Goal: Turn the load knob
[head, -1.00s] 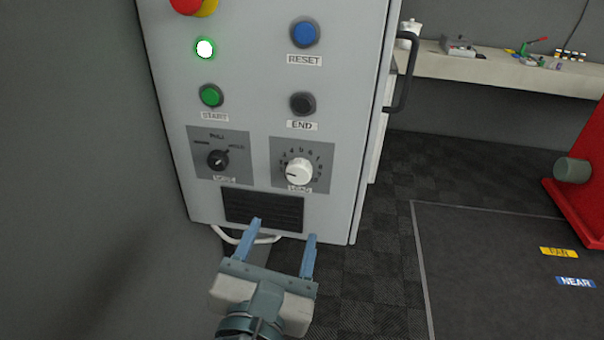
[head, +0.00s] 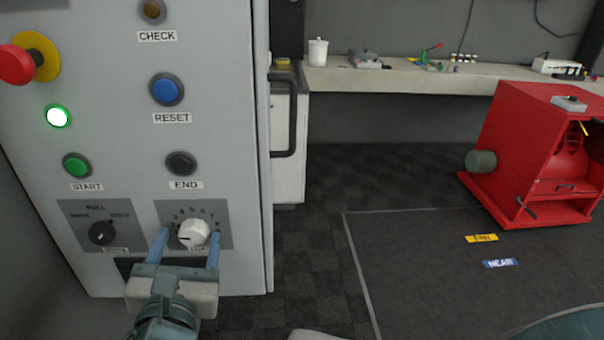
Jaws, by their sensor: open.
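The load knob (head: 193,232) is a white round dial with a dark pointer mark, on a grey numbered plate low on the control cabinet's front. The label below it is partly hidden and too small to read fully. My gripper (head: 187,247) has two blue fingers, open and empty. In the picture one fingertip lies to the left of the knob and the other to its right. I cannot tell whether the fingers touch it or are still in front of it.
A black mode knob (head: 102,232) sits left of the white one. Above are the green START button (head: 77,165), black END button (head: 181,163), blue RESET button (head: 167,89) and red emergency stop (head: 22,64). A red machine (head: 530,150) stands right.

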